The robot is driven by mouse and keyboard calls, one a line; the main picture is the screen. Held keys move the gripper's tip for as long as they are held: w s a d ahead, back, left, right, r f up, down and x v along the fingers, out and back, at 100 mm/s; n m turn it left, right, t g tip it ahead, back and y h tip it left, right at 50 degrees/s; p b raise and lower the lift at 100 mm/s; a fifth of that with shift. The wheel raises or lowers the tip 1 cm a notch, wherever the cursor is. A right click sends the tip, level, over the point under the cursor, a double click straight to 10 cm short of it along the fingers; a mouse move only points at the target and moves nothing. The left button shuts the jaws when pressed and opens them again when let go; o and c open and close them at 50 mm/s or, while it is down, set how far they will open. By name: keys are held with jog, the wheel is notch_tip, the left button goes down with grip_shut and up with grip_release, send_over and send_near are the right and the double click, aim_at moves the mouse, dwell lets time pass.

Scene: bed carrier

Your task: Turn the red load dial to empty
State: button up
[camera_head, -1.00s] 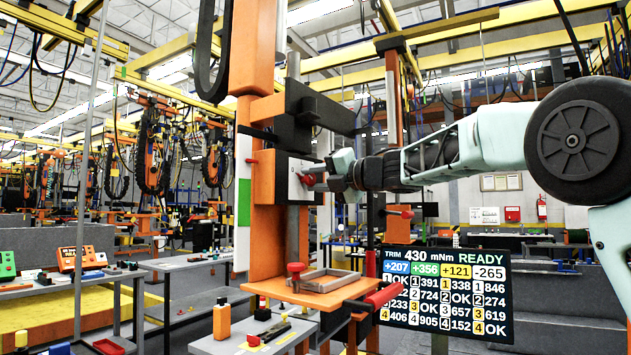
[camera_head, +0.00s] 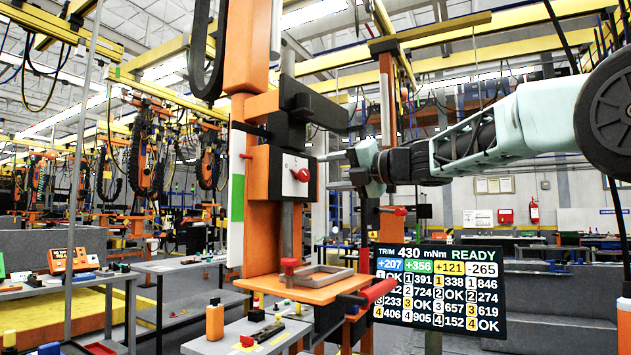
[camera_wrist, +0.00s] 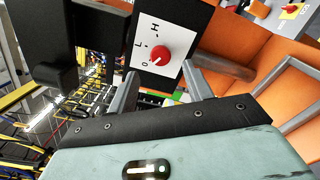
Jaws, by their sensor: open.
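The red load dial (camera_head: 301,175) is on a white plate (camera_head: 290,167) on the front of a dark and orange box on the orange post. In the wrist view the dial (camera_wrist: 160,54) shows whole, on a plate marked 0, L and H. A small pale mark on the knob seems to point toward the 0. My gripper (camera_head: 330,171) is open and stands just right of the dial, apart from it. In the wrist view its two fingers (camera_wrist: 161,68) are spread, one on each side below the knob, with nothing between them.
Below the dial, an orange shelf (camera_head: 283,290) holds a grey frame (camera_head: 320,277) and a red-topped knob (camera_head: 289,266). A red handle (camera_head: 378,291) sticks out at right. A black display (camera_head: 440,300) reads READY. A black block (camera_wrist: 99,35) stands left of the dial plate.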

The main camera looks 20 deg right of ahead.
jog(key=b+v, duration=0.2)
jog(key=v, duration=0.8)
jog(key=shift+s+d, duration=0.25)
jog(key=shift+d, duration=0.05)
